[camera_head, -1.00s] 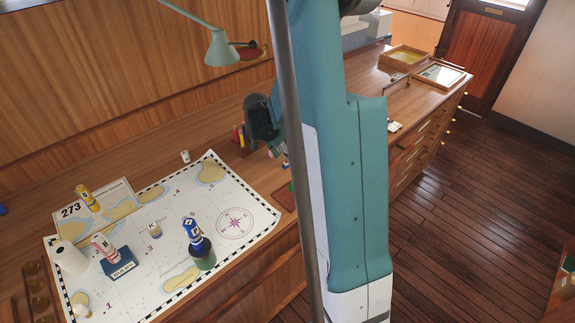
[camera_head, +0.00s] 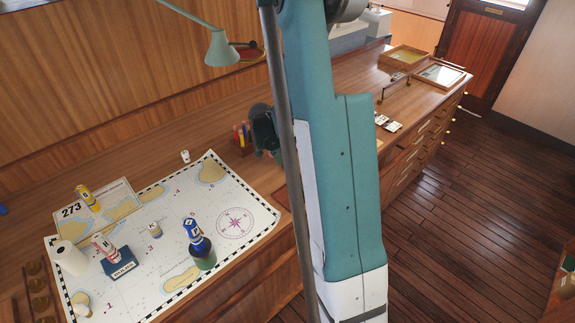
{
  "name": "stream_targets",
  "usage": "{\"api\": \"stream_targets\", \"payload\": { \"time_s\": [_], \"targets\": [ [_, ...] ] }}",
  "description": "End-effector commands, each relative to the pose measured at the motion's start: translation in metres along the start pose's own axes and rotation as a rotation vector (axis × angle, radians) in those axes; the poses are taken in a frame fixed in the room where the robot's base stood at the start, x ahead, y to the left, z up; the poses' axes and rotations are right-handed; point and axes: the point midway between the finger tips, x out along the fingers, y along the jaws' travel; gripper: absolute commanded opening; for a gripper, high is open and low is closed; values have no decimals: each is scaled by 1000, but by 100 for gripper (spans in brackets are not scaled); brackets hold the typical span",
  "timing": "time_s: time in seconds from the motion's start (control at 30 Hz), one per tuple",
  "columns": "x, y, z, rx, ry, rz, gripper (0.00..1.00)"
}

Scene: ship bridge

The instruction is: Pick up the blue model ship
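I cannot make out a blue model ship for certain. A tall dark blue piece (camera_head: 199,245) with a pale label and a green lower part stands upright on the chart (camera_head: 150,210); its shape is hard to read. A red and white piece (camera_head: 103,245) on a lettered blue block (camera_head: 119,264) stands left of it. A dark part of my arm's end, seemingly my gripper (camera_head: 263,130), shows beside the teal arm, above the counter and beyond the chart's right corner. Its fingers are hidden, so I cannot see whether it is open or holding anything.
A yellow piece (camera_head: 87,198), a small labelled piece (camera_head: 155,230) and a white roll (camera_head: 70,257) are on the chart. A holder with coloured pens (camera_head: 241,137) stands near the dark part. A lamp (camera_head: 220,48) hangs above. Trays (camera_head: 404,57) lie at the far end.

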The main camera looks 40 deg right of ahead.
Motion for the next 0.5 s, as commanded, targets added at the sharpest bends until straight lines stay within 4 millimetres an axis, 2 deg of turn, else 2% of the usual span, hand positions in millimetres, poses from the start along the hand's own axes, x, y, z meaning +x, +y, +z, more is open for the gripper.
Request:
{"api": "stream_targets", "payload": {
  "time_s": [0.2, 0.37, 0.5],
  "targets": [
    [0, 0, 0, 0, 0, 0, 29],
    [0, 0, 0, 0, 0, 0, 8],
    [0, 0, 0, 0, 0, 0, 6]
  ]
}}
